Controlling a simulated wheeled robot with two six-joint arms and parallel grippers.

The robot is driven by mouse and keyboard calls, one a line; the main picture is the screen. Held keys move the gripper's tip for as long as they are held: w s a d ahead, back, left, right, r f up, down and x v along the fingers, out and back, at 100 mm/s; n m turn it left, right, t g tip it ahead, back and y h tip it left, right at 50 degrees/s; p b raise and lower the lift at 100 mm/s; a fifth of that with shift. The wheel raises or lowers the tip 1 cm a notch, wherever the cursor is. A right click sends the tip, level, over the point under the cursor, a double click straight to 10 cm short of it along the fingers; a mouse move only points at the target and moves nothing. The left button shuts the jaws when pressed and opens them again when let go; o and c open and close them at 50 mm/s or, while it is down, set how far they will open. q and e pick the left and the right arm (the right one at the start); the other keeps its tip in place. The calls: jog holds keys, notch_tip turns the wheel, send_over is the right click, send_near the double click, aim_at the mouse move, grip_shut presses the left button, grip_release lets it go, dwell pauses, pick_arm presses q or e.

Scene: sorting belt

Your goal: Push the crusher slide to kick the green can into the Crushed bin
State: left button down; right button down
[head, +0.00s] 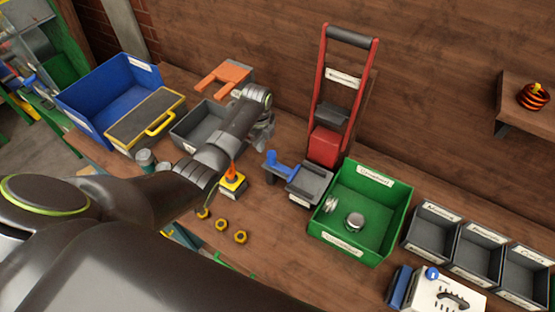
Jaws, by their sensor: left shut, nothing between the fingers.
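The crusher stands at the back, with a red upright frame (318,90), a dark top bar and a red block (323,146) low between its rails. Its slide has a blue handle (284,165) at the left of a grey tray (312,184). The green Crushed bin (393,225) is just right of the tray. Two flat silvery discs, like crushed cans, lie inside, one in the middle (354,221) and one by the left wall (330,205). I cannot pick out a green can on the tray. My left gripper (266,138) is shut and empty, above and left of the blue handle, partly hidden by my arm.
A blue bin (85,95) with a yellow-handled dark panel (148,118), a grey bin (188,130) and an orange forked piece (225,78) are left. A yellow-based button or joystick (232,186) stands below my wrist. Small grey bins (432,235) line the right.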

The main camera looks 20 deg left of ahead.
pick_arm(q)
notch_tip(320, 180, up, 6)
pick_arm(e)
jog(key=shift+r, duration=0.4)
dwell(0.6)
